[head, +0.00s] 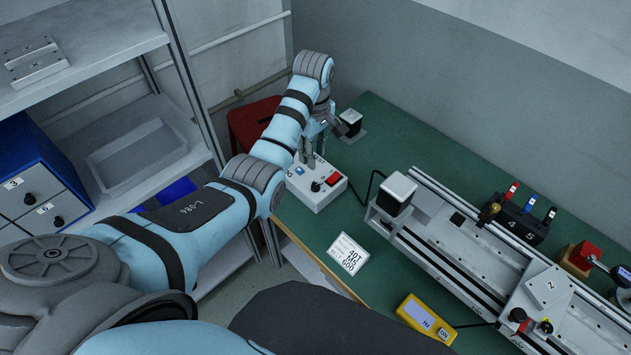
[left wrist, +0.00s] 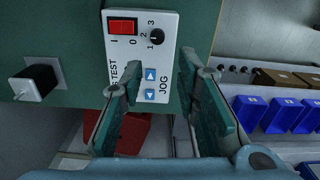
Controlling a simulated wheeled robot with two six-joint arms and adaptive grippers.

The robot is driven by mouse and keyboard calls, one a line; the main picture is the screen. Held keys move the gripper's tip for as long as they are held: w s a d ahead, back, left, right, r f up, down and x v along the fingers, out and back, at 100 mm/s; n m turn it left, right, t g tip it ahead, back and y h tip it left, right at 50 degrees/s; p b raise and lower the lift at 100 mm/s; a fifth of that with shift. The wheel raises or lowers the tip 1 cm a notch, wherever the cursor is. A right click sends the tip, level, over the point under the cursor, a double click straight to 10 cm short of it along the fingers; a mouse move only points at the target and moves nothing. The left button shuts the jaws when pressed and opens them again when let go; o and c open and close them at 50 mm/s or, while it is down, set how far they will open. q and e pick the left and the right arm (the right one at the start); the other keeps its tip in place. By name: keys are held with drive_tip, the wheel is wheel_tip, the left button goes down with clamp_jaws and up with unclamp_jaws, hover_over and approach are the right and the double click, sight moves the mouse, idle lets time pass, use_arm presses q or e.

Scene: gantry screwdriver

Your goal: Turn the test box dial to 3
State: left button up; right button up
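The test box (head: 318,198) is a white box on the green bench, below and beside my left gripper (head: 318,150) in the head view. In the left wrist view its panel (left wrist: 172,75) shows a red rocker switch (left wrist: 122,27), two blue JOG buttons and the black dial (left wrist: 157,37) with marks 1, 2 and 3. The dial's pointer is too small to read. My left gripper (left wrist: 150,68) is open and empty, its fingers on either side of the JOG buttons, with the dial beyond the tips. Whether it touches the box I cannot tell. My right gripper is not in view.
A black motor block (head: 351,122) stands behind the box. A gantry rail (head: 440,235) fills the bench at right. A label card (head: 348,254) and a yellow meter (head: 425,318) lie nearer. A shelf rack (head: 100,85) stands left; blue bins (left wrist: 285,115) show in the wrist view.

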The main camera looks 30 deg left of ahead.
sight(315, 185)
use_arm(q)
drive_tip(key=shift+n, duration=0.3)
drive_tip(key=f+b, duration=0.1)
drive_tip(key=f, duration=0.3)
drive_tip(key=f+b, duration=0.1)
drive_tip(key=f, duration=0.3)
drive_tip(key=f+b, duration=0.1)
drive_tip(key=f, duration=0.3)
drive_tip(key=shift+w+d+f+b, duration=0.1)
drive_tip(key=shift+w+f+b, duration=0.2)
drive_tip(key=shift+b, duration=0.1)
clamp_jaws()
